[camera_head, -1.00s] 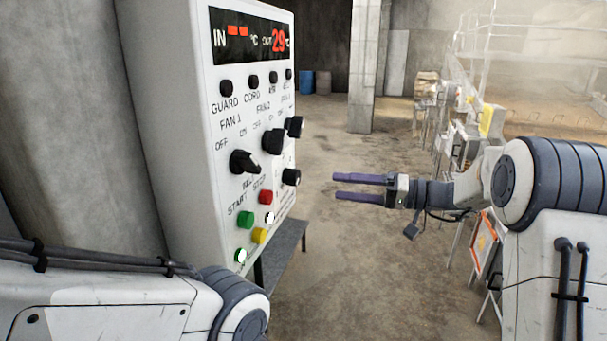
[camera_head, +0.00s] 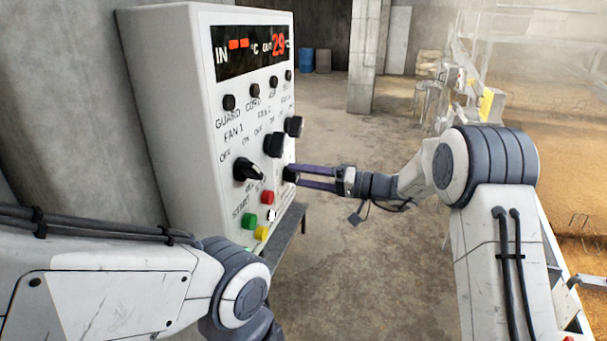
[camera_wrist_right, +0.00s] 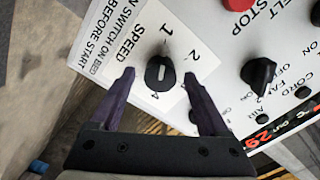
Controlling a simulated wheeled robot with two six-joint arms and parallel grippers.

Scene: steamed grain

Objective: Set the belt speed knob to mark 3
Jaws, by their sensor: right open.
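The belt speed knob (camera_wrist_right: 160,74) is a black round knob with a pale pointer bar, on a white label marked SPEED in the right wrist view. The figures 1, 2 and 4 show around it; mark 3 is not readable. In the head view the knob (camera_head: 291,173) sits at the panel's right edge, partly behind the fingers. My right gripper (camera_wrist_right: 163,88) is open, with its purple fingers on either side of the knob; I cannot tell whether they touch it. It also shows in the head view (camera_head: 294,176). My left arm shows at lower left, its gripper out of view.
The white control panel (camera_head: 180,110) carries black switches, including a fan switch (camera_head: 248,170), and a red button (camera_head: 268,197), a green button (camera_head: 249,220) and a yellow button (camera_head: 262,233). A grey bench (camera_head: 290,232) stands below it. The floor (camera_head: 370,270) right of the panel is clear.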

